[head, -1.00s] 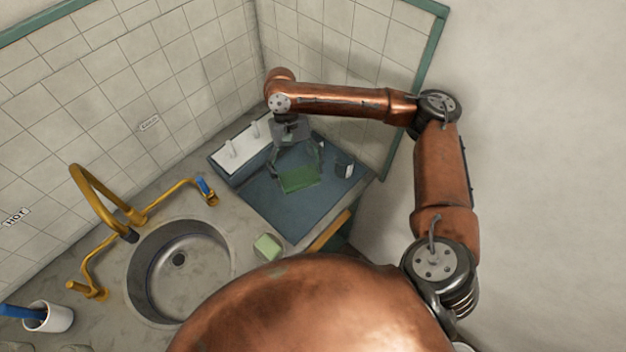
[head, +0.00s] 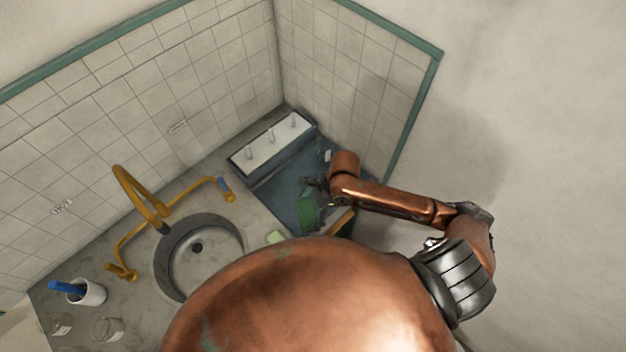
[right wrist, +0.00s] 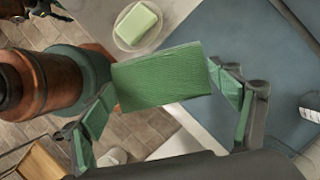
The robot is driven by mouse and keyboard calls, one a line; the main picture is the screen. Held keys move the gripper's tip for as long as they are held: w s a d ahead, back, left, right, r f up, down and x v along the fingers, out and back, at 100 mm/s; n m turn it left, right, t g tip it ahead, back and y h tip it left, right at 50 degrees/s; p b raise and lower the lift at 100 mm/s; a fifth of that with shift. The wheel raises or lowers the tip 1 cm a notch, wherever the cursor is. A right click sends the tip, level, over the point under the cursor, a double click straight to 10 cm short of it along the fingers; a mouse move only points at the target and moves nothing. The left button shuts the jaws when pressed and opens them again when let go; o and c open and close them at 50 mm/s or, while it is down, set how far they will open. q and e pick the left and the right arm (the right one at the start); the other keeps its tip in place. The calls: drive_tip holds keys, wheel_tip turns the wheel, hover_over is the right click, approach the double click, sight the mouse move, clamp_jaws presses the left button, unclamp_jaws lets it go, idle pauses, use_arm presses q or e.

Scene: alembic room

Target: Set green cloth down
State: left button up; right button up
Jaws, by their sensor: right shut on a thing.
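The green cloth (head: 307,210) shows as a small flat piece over the front part of the blue surface in the head view. In the right wrist view the cloth (right wrist: 158,78) is stretched flat between the two fingers. My right gripper (right wrist: 162,82) is shut on it, with a finger at either side; it also shows in the head view (head: 312,194), partly behind my arm. The cloth appears held above the surface; the exact gap cannot be told. My left gripper is not in view.
The blue surface (right wrist: 225,125) borders an open gap to the tiled floor (right wrist: 140,130). Pale green soap (right wrist: 136,22) lies on a dish nearby. A white rack with pegs (head: 271,143) stands behind. The sink (head: 198,250) and brass tap (head: 140,195) are to the left.

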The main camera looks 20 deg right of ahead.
drive_tip(key=shift+s+d+r+m+t+p, duration=0.2)
drive_tip(key=shift+s+r+m+t+p, duration=0.25)
drive_tip(key=shift+m, duration=0.65)
drive_tip(key=shift+d, duration=0.15)
drive_tip(key=shift+m, duration=0.3)
drive_tip(key=w+d+f, duration=0.2)
drive_tip(key=w+f, duration=0.1)
drive_tip(key=w+d+f+p, duration=0.1)
drive_tip(key=w+d+f, duration=0.1)
drive_tip(key=w, duration=0.2)
drive_tip(key=w+d+f, duration=0.2)
drive_tip(key=w+f, duration=0.1)
drive_tip(key=w, duration=0.1)
drive_tip(key=shift+d+f, duration=0.3)
drive_tip(key=shift+w+d+f, duration=0.2)
drive_tip(key=shift+w+f, duration=0.15)
drive_tip(key=shift+f, duration=0.1)
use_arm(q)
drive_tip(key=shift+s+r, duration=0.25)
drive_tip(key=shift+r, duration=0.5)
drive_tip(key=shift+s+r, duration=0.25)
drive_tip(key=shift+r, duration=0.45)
use_arm(e)
drive_tip(key=shift+w+f, duration=0.1)
drive_tip(key=shift+f, duration=1.6)
drive_tip(key=o, duration=1.1)
drive_tip(key=shift+f, duration=0.1)
